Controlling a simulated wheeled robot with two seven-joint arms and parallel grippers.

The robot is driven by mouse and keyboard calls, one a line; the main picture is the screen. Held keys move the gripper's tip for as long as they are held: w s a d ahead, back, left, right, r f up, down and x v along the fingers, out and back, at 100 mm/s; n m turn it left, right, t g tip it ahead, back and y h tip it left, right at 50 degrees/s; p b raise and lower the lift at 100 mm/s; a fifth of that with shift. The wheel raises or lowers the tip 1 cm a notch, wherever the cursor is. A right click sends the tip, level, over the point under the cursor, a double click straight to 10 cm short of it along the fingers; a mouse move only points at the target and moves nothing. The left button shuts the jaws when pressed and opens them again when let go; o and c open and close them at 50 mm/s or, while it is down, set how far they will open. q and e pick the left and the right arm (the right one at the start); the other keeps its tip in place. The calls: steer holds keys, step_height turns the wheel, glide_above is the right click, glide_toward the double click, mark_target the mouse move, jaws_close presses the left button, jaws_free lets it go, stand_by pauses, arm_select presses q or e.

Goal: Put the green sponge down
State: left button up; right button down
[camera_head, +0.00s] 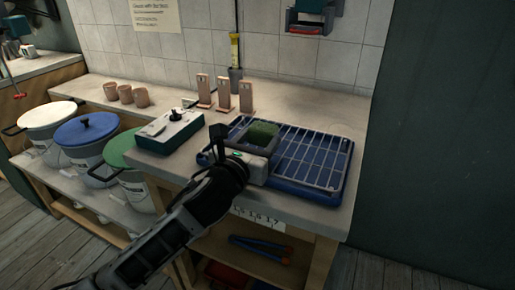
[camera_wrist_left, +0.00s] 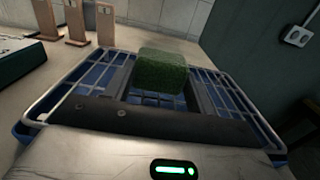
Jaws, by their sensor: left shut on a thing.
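The green sponge (camera_head: 262,132) is a small textured block between the fingers of my left gripper (camera_head: 262,142). It also shows in the left wrist view (camera_wrist_left: 162,72), at the far end of the fingers. My left gripper is shut on it. The gripper and sponge are over the left part of a wire rack (camera_head: 318,153) in a blue tray (camera_head: 328,190). I cannot tell whether the sponge touches the rack. My right gripper is not in view.
A green-and-white box (camera_head: 170,131) stands left of the tray. Several upright wooden pieces (camera_head: 224,93) stand behind. The rack's right part is clear. A tiled wall (camera_head: 340,62) rises behind.

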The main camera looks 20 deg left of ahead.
arm_select(q)
steer(key=shift+f, duration=0.8)
steer(key=o, duration=1)
